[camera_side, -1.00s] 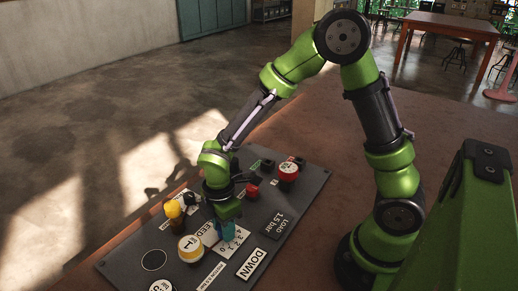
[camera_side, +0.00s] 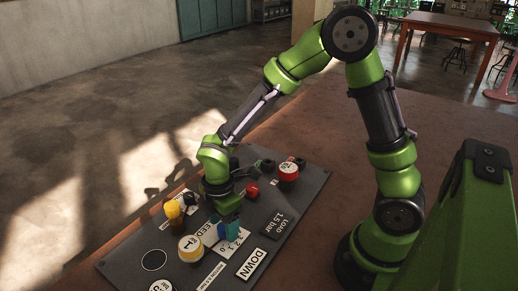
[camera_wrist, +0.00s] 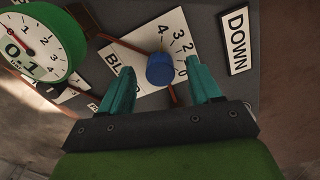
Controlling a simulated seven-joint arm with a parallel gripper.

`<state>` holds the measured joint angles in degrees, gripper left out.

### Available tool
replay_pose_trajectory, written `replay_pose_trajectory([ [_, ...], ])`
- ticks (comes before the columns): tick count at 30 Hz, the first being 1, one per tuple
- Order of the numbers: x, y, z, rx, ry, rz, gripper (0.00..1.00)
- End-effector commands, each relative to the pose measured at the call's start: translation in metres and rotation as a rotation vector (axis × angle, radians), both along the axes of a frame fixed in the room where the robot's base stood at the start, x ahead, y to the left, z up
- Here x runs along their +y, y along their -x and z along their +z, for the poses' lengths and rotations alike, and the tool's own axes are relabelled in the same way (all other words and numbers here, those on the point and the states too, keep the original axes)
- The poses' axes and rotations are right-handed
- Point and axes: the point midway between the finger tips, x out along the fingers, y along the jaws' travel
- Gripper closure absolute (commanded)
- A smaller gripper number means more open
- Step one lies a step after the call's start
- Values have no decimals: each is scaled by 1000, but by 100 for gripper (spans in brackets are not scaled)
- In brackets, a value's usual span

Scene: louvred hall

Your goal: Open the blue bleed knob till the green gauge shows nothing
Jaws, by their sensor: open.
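The blue bleed knob (camera_wrist: 160,70) stands on a white card with numbers, part of its "BLEED" label showing beside it. My gripper (camera_wrist: 160,64) is open, with one teal finger on each side of the knob in the wrist view; I see gaps, and no clear contact. In the side view my gripper (camera_side: 228,229) is low over the panel at the number card and largely hides the knob. The green gauge (camera_wrist: 71,30) is at the upper left of the wrist view, partly cut off. Its white face has a red needle and the large figure 0.1.
The dark panel (camera_side: 293,215) also carries a yellow-rimmed round piece (camera_side: 190,248), a yellow knob (camera_side: 174,210), a red-sided gauge (camera_side: 288,171) and a red button (camera_side: 252,191). A "DOWN" plate (camera_side: 252,264) lies flat near its front edge.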

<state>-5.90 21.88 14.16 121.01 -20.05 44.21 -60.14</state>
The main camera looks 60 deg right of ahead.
Motion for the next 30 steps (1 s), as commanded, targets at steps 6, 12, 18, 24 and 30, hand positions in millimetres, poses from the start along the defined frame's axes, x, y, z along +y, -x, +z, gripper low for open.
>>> replay_pose_trajectory([
  [6,0,-1,28,-3,-1,-3,37],
  [12,0,-1,50,-3,-1,-1,37],
  [18,0,0,58,1,0,-1,37],
  [24,0,0,58,1,0,-1,37],
  [30,0,-1,70,-4,-1,-2,37],
])
